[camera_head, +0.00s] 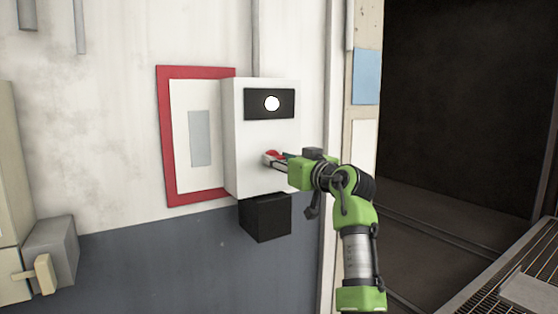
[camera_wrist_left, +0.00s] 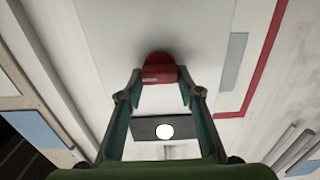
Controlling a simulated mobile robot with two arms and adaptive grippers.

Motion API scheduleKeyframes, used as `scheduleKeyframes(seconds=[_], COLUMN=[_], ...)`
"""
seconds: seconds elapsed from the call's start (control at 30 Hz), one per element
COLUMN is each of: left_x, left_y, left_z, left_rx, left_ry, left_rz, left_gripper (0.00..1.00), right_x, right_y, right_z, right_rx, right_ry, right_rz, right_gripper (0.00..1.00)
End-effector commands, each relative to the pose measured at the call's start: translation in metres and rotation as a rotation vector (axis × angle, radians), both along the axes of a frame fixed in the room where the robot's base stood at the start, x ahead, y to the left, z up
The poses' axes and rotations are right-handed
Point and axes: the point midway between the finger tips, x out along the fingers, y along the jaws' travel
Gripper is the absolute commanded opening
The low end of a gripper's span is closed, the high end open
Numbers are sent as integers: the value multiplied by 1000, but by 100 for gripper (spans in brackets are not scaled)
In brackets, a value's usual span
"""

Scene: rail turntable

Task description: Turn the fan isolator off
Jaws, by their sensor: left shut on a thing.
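The fan isolator is a white box (camera_head: 250,140) on the wall, with a black panel (camera_head: 255,92) and a lit white round lamp (camera_head: 271,103) near its top. A small red handle (camera_head: 274,154) is on its lower front face. My left gripper (camera_head: 277,160) reaches the box from the right and is shut on the red handle. In the left wrist view the red handle (camera_wrist_left: 159,66) sits between the two fingertips (camera_wrist_left: 160,82), with a pale mark on its edge. The fingers partly hide the handle in the head view. My right gripper is not in view.
A red-framed board (camera_head: 168,140) is on the wall left of the box, and a black block (camera_head: 266,218) is below it. A grey box with a beige lever (camera_head: 44,275) is at lower left. A dark opening (camera_head: 460,110) and metal grating (camera_head: 500,275) lie to the right.

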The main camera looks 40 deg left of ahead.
Motion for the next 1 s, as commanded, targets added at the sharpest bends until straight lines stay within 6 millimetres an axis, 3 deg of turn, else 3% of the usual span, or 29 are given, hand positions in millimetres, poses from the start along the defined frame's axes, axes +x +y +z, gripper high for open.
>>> scheduleKeyframes(seconds=[0.47,1.0], left_x=[0,-2], left_y=[1,2], left_z=[-2,-4], left_rx=[-13,-135], left_ry=[-58,-482], left_rz=[-1,-1], left_gripper=[12,12], right_x=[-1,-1], right_y=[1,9], right_z=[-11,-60], right_rx=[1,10], right_ry=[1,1], right_rz=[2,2], right_gripper=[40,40])
